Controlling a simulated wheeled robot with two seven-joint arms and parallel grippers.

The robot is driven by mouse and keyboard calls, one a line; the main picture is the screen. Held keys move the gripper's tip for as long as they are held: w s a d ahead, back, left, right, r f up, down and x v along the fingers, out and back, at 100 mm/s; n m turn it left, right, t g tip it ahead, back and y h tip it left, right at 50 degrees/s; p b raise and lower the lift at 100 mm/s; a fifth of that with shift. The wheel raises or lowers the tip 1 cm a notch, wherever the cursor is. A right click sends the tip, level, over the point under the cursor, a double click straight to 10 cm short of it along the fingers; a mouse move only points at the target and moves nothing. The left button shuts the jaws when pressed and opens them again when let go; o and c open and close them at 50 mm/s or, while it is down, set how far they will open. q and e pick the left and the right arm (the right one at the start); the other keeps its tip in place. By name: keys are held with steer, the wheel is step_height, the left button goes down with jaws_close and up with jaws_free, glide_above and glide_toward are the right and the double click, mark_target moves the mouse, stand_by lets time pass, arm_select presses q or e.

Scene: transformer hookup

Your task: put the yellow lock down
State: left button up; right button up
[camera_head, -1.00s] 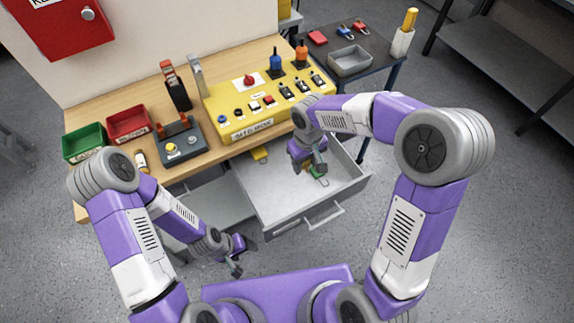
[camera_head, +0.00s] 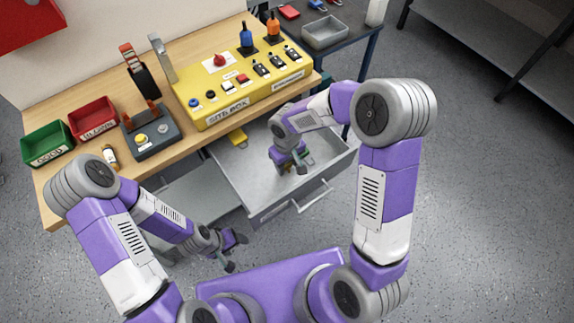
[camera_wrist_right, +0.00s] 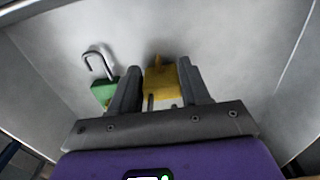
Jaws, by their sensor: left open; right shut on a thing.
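The yellow lock (camera_wrist_right: 160,86) is between the two fingers of my right gripper (camera_wrist_right: 161,84), which is shut on it, in the right wrist view. The lock is over the pale drawer floor; I cannot tell whether it touches. A green lock (camera_wrist_right: 103,92) with a grey shackle lies on the drawer floor just left of the fingers. In the head view my right gripper (camera_head: 294,167) is inside the open drawer (camera_head: 247,188), and its own wrist hides the yellow lock. My left gripper (camera_head: 238,252) is open and empty, in front of the bench and left of the drawer.
A yellow site box (camera_head: 222,105) with switches stands on the wooden bench above the drawer. A yellow piece (camera_head: 238,137) shows at the drawer's back. Green (camera_head: 47,144) and red (camera_head: 93,118) bins stand at left. The drawer's left part is clear.

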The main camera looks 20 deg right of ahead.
mark_target(287, 167)
steer(key=shift+f, duration=0.2)
steer(key=o, duration=1.1)
steer(key=shift+r, duration=0.15)
step_height(287, 167, up, 12)
steer(key=p, duration=0.4)
